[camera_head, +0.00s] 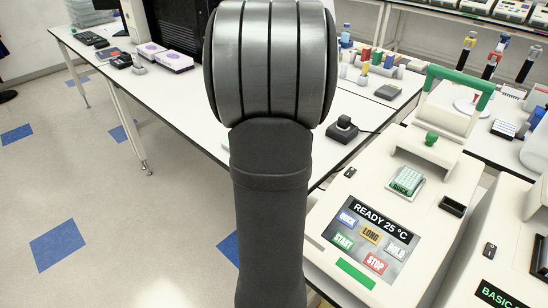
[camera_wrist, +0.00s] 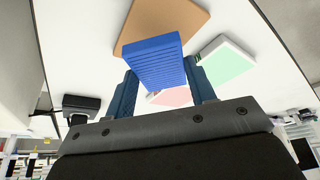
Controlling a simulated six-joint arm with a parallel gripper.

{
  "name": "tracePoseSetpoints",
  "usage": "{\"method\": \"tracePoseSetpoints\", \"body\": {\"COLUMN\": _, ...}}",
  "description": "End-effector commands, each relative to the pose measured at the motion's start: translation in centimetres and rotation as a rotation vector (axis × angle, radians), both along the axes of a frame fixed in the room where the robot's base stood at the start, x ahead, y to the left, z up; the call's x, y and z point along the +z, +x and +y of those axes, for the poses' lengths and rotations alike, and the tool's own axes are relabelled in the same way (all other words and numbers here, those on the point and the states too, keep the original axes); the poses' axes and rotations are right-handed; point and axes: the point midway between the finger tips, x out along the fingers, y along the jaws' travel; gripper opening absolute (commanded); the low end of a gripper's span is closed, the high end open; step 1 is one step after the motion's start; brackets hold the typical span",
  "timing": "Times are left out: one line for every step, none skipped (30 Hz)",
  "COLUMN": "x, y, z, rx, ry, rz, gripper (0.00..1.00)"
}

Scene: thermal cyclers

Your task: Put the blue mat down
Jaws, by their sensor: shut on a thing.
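The blue mat (camera_wrist: 155,58) shows in the wrist view as a thick blue slab with fine ridges. It sits between the two dark blue fingers of my gripper (camera_wrist: 160,88), which is shut on it. Beyond it is a white table top (camera_wrist: 85,60), and I cannot tell whether the mat touches anything there. A brown square (camera_wrist: 180,20) lies behind the mat and is partly hidden by it. In the head view my arm hides the gripper and the mat.
In the wrist view, a green-topped white piece (camera_wrist: 225,62) lies right of the mat, a pink one (camera_wrist: 172,97) below it and a black device (camera_wrist: 82,103) at left. In the head view, a thermal cycler (camera_head: 325,222) reading "READY 25 °C" stands at right; tubes crowd the table behind.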

Motion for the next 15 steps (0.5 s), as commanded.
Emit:
{"method": "tracePoseSetpoints", "body": {"x": -0.2, "y": 0.1, "z": 0.1, "rx": 0.000, "ry": 0.000, "rz": 0.000, "gripper": 0.28}}
{"method": "tracePoseSetpoints", "body": {"x": -0.4, "y": 0.1, "z": 0.1, "rx": 0.000, "ry": 0.000, "rz": 0.001, "gripper": 0.28}}
{"method": "tracePoseSetpoints", "body": {"x": -0.8, "y": 0.1, "z": 0.1, "rx": 0.000, "ry": 0.000, "rz": 0.002, "gripper": 0.28}}
{"method": "tracePoseSetpoints", "body": {"x": -1.2, "y": 0.1, "z": 0.1, "rx": -0.001, "ry": 0.000, "rz": 0.003, "gripper": 0.28}}
{"method": "tracePoseSetpoints", "body": {"x": -1.6, "y": 0.0, "z": 0.1, "rx": -0.001, "ry": 0.000, "rz": 0.003, "gripper": 0.28}}
{"method": "tracePoseSetpoints", "body": {"x": -2.2, "y": 0.0, "z": 0.1, "rx": 0.000, "ry": 0.000, "rz": 0.003, "gripper": 0.28}}
{"method": "tracePoseSetpoints", "body": {"x": -2.7, "y": 0.0, "z": 0.1, "rx": 0.000, "ry": 0.000, "rz": 0.004, "gripper": 0.28}}
{"method": "tracePoseSetpoints", "body": {"x": -3.2, "y": 0.0, "z": 0.1, "rx": 0.000, "ry": 0.000, "rz": 0.004, "gripper": 0.28}}
{"method": "tracePoseSetpoints", "body": {"x": -3.7, "y": 0.0, "z": 0.1, "rx": 0.000, "ry": 0.000, "rz": 0.003, "gripper": 0.28}}
{"method": "tracePoseSetpoints", "body": {"x": -3.9, "y": 0.0, "z": 0.1, "rx": 0.000, "ry": 0.000, "rz": 0.002, "gripper": 0.28}}
{"method": "tracePoseSetpoints", "body": {"x": -4.0, "y": 0.1, "z": 0.0, "rx": 0.000, "ry": 0.000, "rz": 0.001, "gripper": 0.28}}
{"method": "tracePoseSetpoints", "body": {"x": -4.1, "y": 0.1, "z": 0.0, "rx": 0.000, "ry": -0.001, "rz": -0.001, "gripper": 0.28}}
{"method": "tracePoseSetpoints", "body": {"x": -4.1, "y": 0.1, "z": 0.0, "rx": 0.000, "ry": -0.001, "rz": -0.001, "gripper": 0.28}}
{"method": "tracePoseSetpoints", "body": {"x": -4.0, "y": 0.1, "z": 0.0, "rx": 0.000, "ry": -0.001, "rz": -0.001, "gripper": 0.28}}
{"method": "tracePoseSetpoints", "body": {"x": -4.0, "y": 0.1, "z": 0.0, "rx": 0.000, "ry": -0.001, "rz": -0.001, "gripper": 0.28}}
